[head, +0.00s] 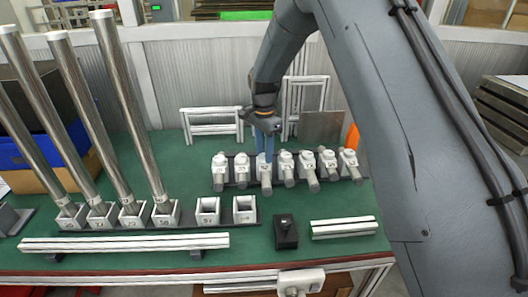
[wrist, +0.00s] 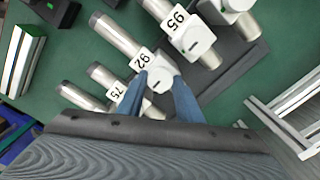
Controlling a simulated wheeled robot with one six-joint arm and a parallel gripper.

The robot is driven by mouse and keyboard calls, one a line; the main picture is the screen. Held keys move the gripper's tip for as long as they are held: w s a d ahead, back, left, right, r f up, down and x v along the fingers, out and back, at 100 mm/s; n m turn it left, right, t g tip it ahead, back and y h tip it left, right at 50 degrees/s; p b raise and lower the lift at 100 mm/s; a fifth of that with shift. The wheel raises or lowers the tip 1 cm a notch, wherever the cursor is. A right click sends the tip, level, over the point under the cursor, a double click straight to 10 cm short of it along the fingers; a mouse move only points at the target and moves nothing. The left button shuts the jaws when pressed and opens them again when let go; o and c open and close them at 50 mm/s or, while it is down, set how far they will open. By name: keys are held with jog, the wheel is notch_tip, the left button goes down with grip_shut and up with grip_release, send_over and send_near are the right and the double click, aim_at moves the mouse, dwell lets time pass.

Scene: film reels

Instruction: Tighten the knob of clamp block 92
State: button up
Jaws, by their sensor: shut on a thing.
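Clamp block 92 (head: 265,169) is a white block with a metal rod, in a row of similar blocks on a dark base on the green table. Its label and rod (wrist: 113,34) show in the wrist view. Its white knob (wrist: 159,84) has a dark slot mark on top. My gripper (wrist: 160,88) has its two blue fingers on either side of this knob, shut on it. In the head view my gripper (head: 265,152) reaches down onto the block from above. The fingers hide the knob there.
Block 95 (wrist: 183,34) and block 75 (wrist: 115,90) stand close on either side. Tall metal tubes (head: 115,110) stand in white sockets at left. A black box (head: 286,234) and white bars (head: 344,228) lie in front. White frames (head: 211,122) stand behind.

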jog(key=o, duration=1)
jog(key=shift+o, duration=0.2)
jog(key=shift+r, duration=0.1)
notch_tip(320, 180, up, 8)
jog(key=shift+f+b, duration=0.15)
jog(key=shift+b, duration=0.75)
